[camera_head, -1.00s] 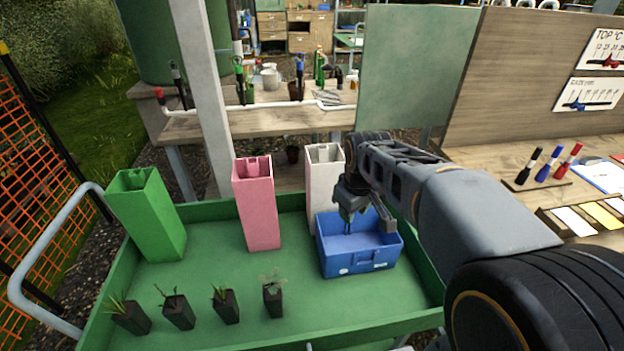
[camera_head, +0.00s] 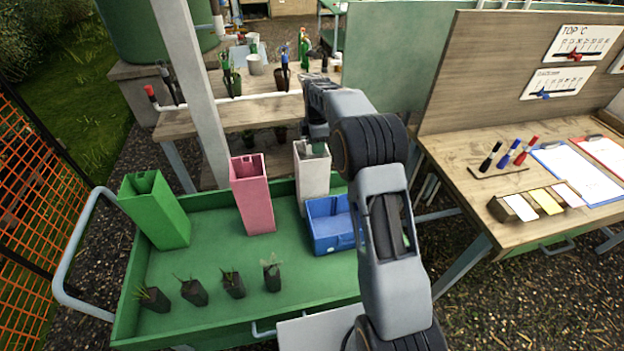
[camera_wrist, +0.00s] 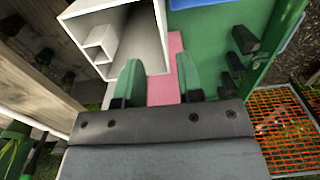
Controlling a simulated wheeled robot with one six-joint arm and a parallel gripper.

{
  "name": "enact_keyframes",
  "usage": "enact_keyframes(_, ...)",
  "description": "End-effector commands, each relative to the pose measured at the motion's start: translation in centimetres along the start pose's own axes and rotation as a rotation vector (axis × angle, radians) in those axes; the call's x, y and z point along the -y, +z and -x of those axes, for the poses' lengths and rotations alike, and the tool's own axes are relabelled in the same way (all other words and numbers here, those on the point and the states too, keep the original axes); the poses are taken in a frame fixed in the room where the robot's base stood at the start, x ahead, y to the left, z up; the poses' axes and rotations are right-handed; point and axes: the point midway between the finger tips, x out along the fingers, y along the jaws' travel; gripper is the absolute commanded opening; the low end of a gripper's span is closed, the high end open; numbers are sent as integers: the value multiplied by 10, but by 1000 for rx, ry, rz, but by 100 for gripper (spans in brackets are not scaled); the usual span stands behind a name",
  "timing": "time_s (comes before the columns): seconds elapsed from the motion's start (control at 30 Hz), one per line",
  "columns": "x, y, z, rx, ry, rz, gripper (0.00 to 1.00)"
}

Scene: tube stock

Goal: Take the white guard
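The white guard (camera_head: 312,179) is an upright, square, hollow tube at the back of the green tray, behind the blue box. In the wrist view I look down into its open top (camera_wrist: 100,17); a smaller square channel shows inside. My gripper (camera_wrist: 160,75) is open, with green fingers and nothing held. One finger overlaps the guard's opening and the other is outside it, so one wall lies between them in the picture. I cannot tell whether the fingertips are below the rim. In the head view my arm partly hides the gripper (camera_head: 314,149) at the guard's top.
A pink guard (camera_head: 252,195) and a green guard (camera_head: 157,210) stand to the left in the green tray (camera_head: 205,255). The blue box (camera_head: 331,226) is close in front of the white guard. Several potted seedlings line the front. A bench with pens is at right.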

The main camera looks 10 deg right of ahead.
Motion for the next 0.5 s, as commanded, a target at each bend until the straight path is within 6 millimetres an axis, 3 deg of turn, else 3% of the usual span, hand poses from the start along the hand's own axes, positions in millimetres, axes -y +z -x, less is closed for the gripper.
enact_keyframes(0.2, 0, 0, -30, 0, -1, -2, 34)
enact_keyframes(0.5, 2, -2, -48, 0, -2, -2, 34)
